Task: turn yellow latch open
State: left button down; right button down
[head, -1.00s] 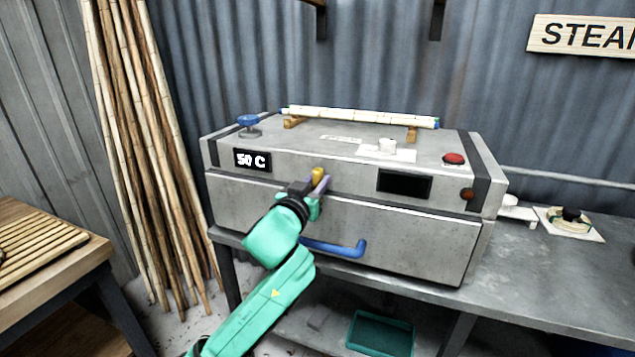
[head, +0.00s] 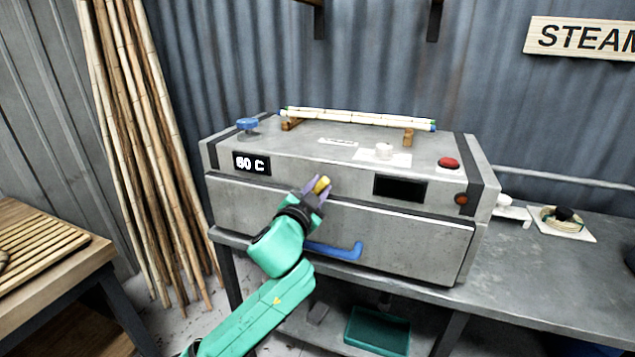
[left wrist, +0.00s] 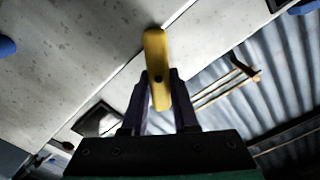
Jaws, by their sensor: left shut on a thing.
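The yellow latch (head: 322,185) is on the front of the grey metal steam box (head: 400,236), at the seam between the upper panel and the door. My left gripper (head: 315,192) is shut on the latch, with its purple fingers on either side. In the left wrist view the yellow latch (left wrist: 157,68) lies between the two fingers of my left gripper (left wrist: 160,95). In the head view the latch leans a little to the right at its top. My right gripper is in neither view.
The blue door handle (head: 335,251) is just below my left wrist. The display (head: 251,163) reads 60 C. Bamboo poles (head: 140,150) lean at the left by a slatted table (head: 45,250).

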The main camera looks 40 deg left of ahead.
pick_arm(q)
jog(key=m+p, duration=0.1)
jog(key=m, duration=0.1)
jog(key=m+p, duration=0.1)
jog(key=m, duration=0.2)
jog(key=shift+d+f+m, duration=0.2)
jog(key=shift+m, duration=0.1)
jog(key=m+p, duration=0.1)
jog(key=m, duration=0.1)
jog(key=m+p, duration=0.1)
jog(key=m, duration=0.2)
jog(key=shift+w+f, duration=0.1)
jog(key=shift+f, duration=0.3)
jog(key=shift+m, duration=0.3)
jog(key=c, duration=0.7)
grip_release()
jog(key=shift+f, duration=0.1)
